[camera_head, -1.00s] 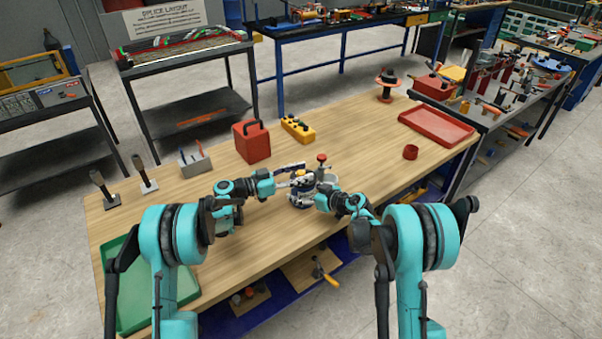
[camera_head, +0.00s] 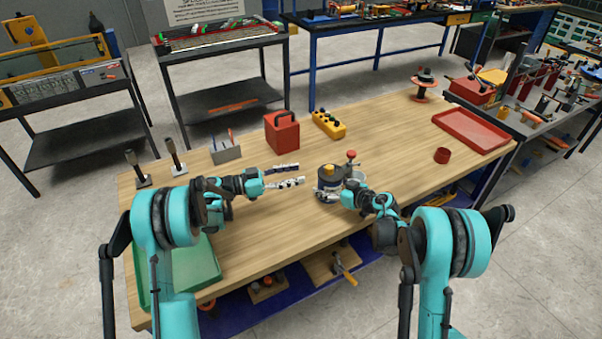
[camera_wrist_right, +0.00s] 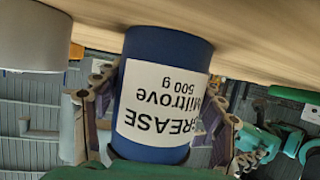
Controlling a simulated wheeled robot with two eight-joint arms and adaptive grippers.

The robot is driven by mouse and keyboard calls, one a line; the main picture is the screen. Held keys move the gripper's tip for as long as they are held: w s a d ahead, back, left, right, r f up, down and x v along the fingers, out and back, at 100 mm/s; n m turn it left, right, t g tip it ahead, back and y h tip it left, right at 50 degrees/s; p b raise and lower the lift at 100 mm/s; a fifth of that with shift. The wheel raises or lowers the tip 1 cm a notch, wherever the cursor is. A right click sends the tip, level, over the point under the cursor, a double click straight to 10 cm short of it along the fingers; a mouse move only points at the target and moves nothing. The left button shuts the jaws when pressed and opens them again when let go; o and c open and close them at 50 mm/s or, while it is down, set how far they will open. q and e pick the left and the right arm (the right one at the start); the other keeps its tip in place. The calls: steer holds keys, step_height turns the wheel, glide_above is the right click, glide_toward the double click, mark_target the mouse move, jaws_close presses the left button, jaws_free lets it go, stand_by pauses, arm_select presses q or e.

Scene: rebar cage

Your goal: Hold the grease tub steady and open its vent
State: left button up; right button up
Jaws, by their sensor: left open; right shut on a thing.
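The grease tub (camera_head: 328,181) is a dark cylinder standing on the wooden bench, with a small yellow-orange part on its top. My right gripper (camera_head: 327,194) is shut around it from the right. In the right wrist view the tub (camera_wrist_right: 160,105) is blue with a white label reading GREASE, seen upside down, and the fingers (camera_wrist_right: 158,112) lie on both sides of it. My left gripper (camera_head: 288,176) is open and empty, left of the tub and apart from it. The state of the vent is too small to tell.
A red-knobbed post (camera_head: 351,158) and a pale round container (camera_head: 357,177) stand close behind and right of the tub. The bench between is clear.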

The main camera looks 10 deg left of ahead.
steer(key=o, duration=1.9)
